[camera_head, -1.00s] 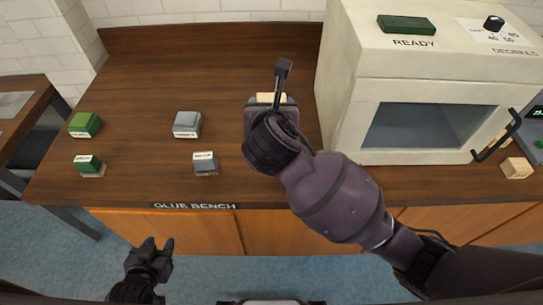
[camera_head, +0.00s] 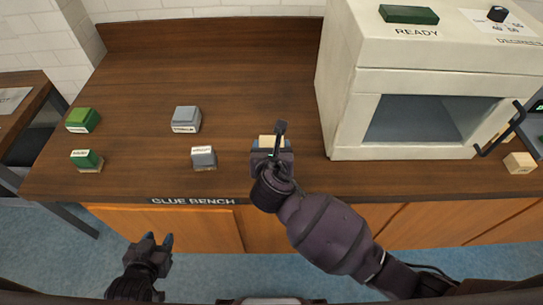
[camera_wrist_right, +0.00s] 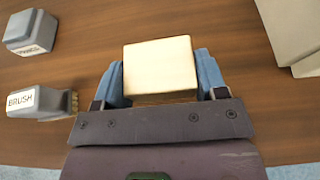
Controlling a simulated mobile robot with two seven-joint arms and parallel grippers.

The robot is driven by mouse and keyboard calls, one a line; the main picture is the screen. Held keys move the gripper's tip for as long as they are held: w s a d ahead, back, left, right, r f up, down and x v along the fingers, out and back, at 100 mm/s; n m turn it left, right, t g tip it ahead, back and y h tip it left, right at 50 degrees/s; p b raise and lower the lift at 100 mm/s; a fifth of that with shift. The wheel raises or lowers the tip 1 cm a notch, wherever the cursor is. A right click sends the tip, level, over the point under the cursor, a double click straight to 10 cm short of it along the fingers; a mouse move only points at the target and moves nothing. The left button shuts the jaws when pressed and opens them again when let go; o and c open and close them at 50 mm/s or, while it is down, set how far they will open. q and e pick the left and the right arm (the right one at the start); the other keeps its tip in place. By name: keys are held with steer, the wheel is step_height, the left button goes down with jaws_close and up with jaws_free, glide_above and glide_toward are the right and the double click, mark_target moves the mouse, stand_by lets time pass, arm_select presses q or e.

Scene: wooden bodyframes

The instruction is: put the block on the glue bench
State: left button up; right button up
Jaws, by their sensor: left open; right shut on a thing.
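The pale wooden block (camera_wrist_right: 160,66) is between the fingers of my right gripper (camera_wrist_right: 160,78), which is shut on it. In the head view the block (camera_head: 268,141) shows just beyond my right gripper (camera_head: 271,150), mostly hidden by it. The gripper is over the front part of the glue bench (camera_head: 130,70), a dark brown wooden top. I cannot tell whether the block touches the surface. My left gripper (camera_head: 153,244) is open and empty, below and in front of the bench edge.
Green containers (camera_head: 83,120) (camera_head: 87,160), a grey container (camera_head: 186,119) and a grey brush (camera_head: 204,157) stand on the left half. A cream oven (camera_head: 430,90) stands to the right, with another pale block (camera_head: 519,163) beside it. The bench's back middle is clear.

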steer(key=shift+f, duration=1.7)
steer(key=o, duration=1)
steer(key=shift+f, duration=0.1)
steer(key=shift+s+r, duration=0.1)
steer(key=shift+r, duration=0.1)
steer(key=v, duration=1.1)
steer(key=shift+s+r, duration=0.2)
steer(key=shift+s, duration=0.15)
